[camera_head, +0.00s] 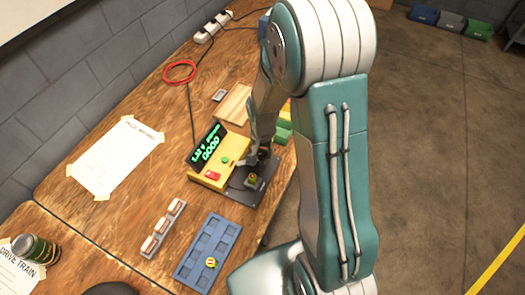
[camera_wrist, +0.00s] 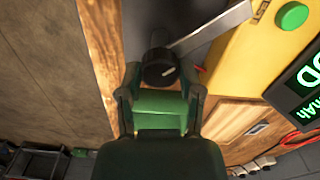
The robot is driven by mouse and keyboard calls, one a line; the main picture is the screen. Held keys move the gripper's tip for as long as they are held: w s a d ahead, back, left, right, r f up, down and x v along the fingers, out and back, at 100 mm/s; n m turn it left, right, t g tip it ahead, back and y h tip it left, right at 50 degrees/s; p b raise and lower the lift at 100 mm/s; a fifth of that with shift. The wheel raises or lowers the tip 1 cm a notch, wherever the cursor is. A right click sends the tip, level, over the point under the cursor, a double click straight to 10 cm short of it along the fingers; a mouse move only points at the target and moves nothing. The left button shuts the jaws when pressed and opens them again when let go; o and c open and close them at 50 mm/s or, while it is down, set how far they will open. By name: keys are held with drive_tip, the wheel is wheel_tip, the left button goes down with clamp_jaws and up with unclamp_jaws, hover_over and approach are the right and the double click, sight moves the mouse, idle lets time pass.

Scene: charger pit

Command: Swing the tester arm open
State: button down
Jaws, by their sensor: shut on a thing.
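The tester is a yellow box (camera_head: 220,168) with a green-lit display (camera_head: 206,145), a green button and a red button, on a dark plate (camera_head: 244,194). In the wrist view the yellow box (camera_wrist: 262,50) is at upper right. The tester arm (camera_wrist: 212,28) is a pale metal bar running from the box to a black round knob (camera_wrist: 158,72). My gripper (camera_wrist: 160,82) is shut on the knob, one finger on either side. In the head view my gripper (camera_head: 255,158) is beside the box, and its grip is largely hidden. A small yellowish-green piece (camera_head: 252,178) sits on the plate.
A blue tray (camera_head: 190,262) with one yellow piece inside and a pale rack (camera_head: 163,230) stand in front. A red cable ring (camera_head: 180,72) lies at the back.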

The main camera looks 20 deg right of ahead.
sight(262, 153)
drive_tip(key=m, duration=0.4)
drive_tip(key=shift+s+f+m, duration=0.1)
drive_tip(key=shift+s+m, duration=0.05)
drive_tip(key=shift+m, duration=2.15)
drive_tip(key=shift+c, duration=1.3)
unclamp_jaws()
drive_tip(key=shift+a, duration=0.1)
wheel_tip(262, 153, up, 12)
drive_tip(key=shift+w, duration=0.2)
